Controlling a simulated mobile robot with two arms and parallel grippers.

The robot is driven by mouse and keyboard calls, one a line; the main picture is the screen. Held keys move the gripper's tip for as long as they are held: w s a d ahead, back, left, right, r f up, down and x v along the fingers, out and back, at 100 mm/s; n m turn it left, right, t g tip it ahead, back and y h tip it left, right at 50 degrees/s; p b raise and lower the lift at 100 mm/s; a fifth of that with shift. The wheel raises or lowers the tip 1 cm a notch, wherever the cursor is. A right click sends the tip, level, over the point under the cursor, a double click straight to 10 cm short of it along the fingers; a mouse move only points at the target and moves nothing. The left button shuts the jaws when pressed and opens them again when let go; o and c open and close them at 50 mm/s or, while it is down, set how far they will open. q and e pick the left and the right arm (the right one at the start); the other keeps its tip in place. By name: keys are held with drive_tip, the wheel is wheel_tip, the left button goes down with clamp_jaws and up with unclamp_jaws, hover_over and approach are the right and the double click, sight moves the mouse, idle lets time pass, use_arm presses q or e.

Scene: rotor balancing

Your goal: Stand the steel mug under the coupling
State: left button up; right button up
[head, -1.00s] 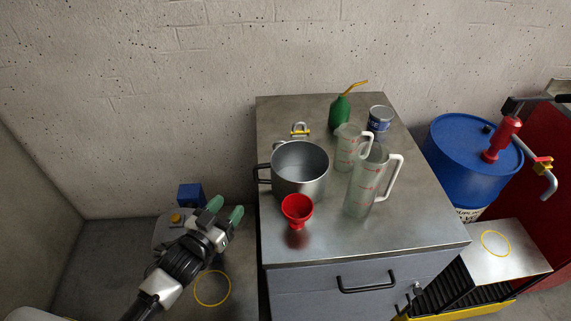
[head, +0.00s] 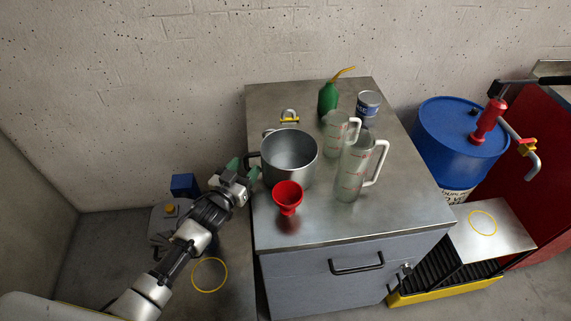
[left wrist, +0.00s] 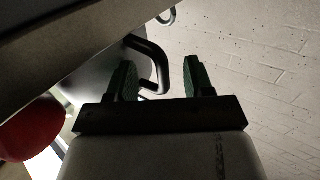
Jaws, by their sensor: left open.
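The steel mug (head: 290,157) stands upright on the metal cabinet top, its dark handle facing left. My left gripper (head: 243,168) is open at the mug's left side, close to the handle. In the left wrist view, the handle (left wrist: 158,68) shows between and just beyond the green fingertips of the open left gripper (left wrist: 160,80). I cannot tell whether they touch. I cannot identify a coupling with certainty; a pipe outlet with a red-and-yellow fitting (head: 526,146) hangs beside the blue drum, at the right. My right gripper is not in view.
A red funnel (head: 288,197) stands just in front of the mug. Two clear jugs (head: 357,170), a green oil can (head: 328,101), a tin (head: 368,106) and a padlock (head: 289,117) share the cabinet top. A yellow ring marks the bare metal plate (head: 505,238) at right.

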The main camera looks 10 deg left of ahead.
use_arm(q)
drive_tip(key=c, duration=0.9)
drive_tip(key=shift+s, duration=0.15)
clamp_jaws()
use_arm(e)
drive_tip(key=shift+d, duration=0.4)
